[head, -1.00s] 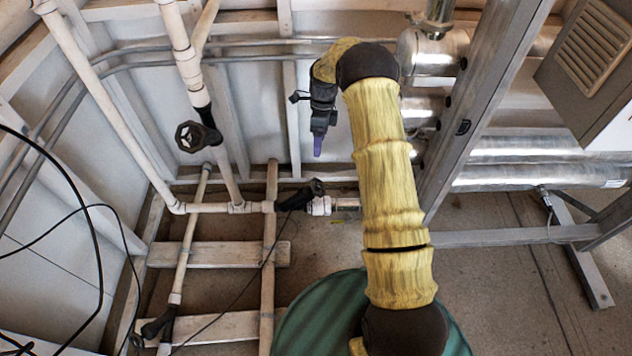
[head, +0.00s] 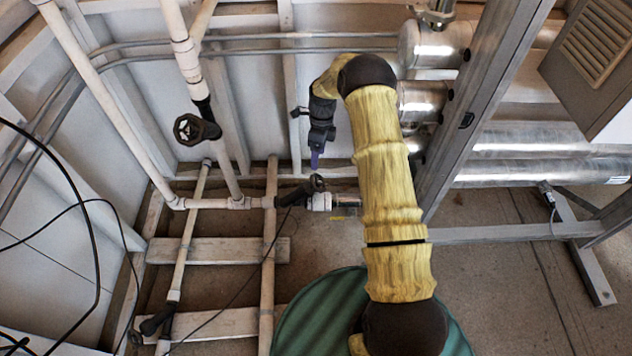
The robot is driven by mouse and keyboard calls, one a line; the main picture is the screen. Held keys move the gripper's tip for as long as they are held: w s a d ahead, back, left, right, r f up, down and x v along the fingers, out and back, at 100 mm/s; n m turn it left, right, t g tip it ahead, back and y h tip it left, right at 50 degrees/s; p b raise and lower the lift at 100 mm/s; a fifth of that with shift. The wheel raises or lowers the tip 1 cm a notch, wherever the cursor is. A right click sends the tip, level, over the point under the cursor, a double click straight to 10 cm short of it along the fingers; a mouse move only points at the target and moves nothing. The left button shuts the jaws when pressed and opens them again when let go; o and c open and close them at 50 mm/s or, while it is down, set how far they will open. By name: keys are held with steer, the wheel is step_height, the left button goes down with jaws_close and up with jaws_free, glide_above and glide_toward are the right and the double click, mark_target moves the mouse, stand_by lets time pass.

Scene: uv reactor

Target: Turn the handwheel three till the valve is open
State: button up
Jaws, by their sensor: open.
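Three dark handwheels show, and I cannot read which one is number three. One handwheel (head: 196,130) faces me on the upright white pipe at the left. A second handwheel (head: 317,183) is seen nearly edge-on at the end of a black valve body on the low horizontal pipe. A third valve (head: 155,322) sits low at the left, its wheel hard to make out. My gripper (head: 315,160) points down with purple fingertips just above the second handwheel. It is open and seen from the side; I cannot tell whether it touches the wheel.
White pipes (head: 190,212) run along the wall and floor. A green drum (head: 305,325) stands below my yellow-sleeved arm. A metal post (head: 470,110) and silver ducts (head: 540,170) stand at the right. Black cables (head: 95,210) hang at the left.

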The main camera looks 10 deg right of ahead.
mark_target(316, 180)
steer(key=b+x, duration=0.2)
steer(key=x, duration=0.8)
steer(key=shift+s+f, duration=0.15)
steer(key=shift+f, duration=0.2)
steer(key=c, duration=0.6)
steer(key=shift+r+n+p, duration=0.15)
steer(key=shift+n+p, duration=0.15)
